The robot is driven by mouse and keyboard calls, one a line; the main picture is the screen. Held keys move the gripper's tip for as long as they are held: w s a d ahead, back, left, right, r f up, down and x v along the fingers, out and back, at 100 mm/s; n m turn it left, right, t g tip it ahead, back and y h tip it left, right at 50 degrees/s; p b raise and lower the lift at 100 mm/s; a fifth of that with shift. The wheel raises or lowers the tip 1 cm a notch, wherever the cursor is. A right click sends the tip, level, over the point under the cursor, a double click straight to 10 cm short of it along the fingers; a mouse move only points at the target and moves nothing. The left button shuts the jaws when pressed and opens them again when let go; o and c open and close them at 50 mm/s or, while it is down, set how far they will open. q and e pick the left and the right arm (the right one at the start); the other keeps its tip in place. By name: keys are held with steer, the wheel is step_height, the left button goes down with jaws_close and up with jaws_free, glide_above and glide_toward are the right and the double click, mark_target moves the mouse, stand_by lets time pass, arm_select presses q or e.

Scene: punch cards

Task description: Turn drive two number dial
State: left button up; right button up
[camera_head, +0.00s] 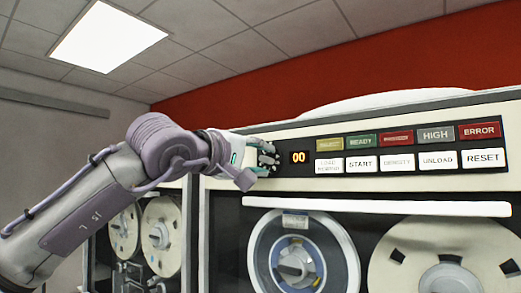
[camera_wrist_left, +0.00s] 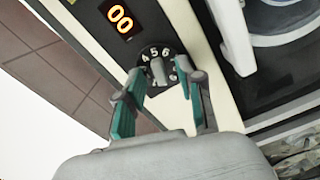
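The number dial (camera_wrist_left: 158,68) is a dark round knob with white numerals and a grey raised grip. The display also shows in the head view (camera_head: 299,157). My right gripper is not in view.
Status lights and white buttons, including START (camera_head: 363,163) and RESET (camera_head: 483,157), line the panel to the right. Tape reels (camera_head: 303,262) sit below behind a white bar (camera_head: 377,207). Another tape drive (camera_head: 140,240) stands to the left, behind my arm.

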arm_select(q)
steer(key=shift+w+d, duration=0.15)
jaws_close()
steer(key=shift+f, duration=0.1)
